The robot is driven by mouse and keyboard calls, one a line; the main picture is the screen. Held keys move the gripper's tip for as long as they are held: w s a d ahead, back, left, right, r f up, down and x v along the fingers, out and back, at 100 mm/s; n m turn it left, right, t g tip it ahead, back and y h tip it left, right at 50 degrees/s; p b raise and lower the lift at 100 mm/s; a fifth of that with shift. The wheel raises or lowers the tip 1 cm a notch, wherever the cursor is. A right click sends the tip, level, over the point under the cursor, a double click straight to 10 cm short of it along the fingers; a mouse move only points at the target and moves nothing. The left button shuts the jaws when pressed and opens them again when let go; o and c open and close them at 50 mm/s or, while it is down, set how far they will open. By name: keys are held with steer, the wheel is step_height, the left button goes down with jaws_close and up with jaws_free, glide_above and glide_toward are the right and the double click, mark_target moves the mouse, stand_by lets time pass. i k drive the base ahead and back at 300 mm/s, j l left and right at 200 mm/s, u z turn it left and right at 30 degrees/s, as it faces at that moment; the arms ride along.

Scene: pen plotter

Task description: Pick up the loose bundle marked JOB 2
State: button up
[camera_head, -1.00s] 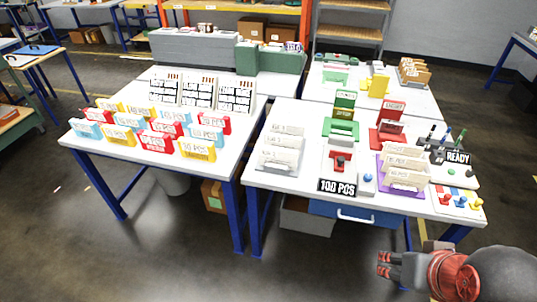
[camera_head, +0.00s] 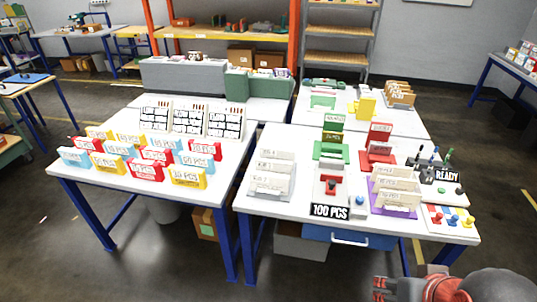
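Two holders on the right table carry upright labelled bundles: a white rack (camera_head: 270,184) at the left and a purple tray (camera_head: 376,206) at the right. The print on their cards is too small to read, so I cannot tell which bundle is marked JOB 2. My gripper (camera_head: 378,288) is at the bottom right, in front of the table and below its top, away from both holders. Its fingers point left and are partly cut off by the lower edge. I see nothing held, and the gap between the fingertips is unclear.
The left table (camera_head: 62,170) holds rows of coloured PCS boxes. Between the holders are a red device (camera_head: 331,186), a 100 PCS sign (camera_head: 330,211) and a blue button (camera_head: 360,201). A READY sign (camera_head: 447,176) and coloured levers (camera_head: 452,218) are at the right. Floor is free in front.

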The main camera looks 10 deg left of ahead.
mark_target(266, 180)
steer(key=i+j, duration=0.3)
steer(key=j, duration=0.15)
steer(key=i+j, duration=0.65)
steer(key=j, duration=0.2)
steer(key=i+j, duration=0.3)
steer(key=j, duration=0.15)
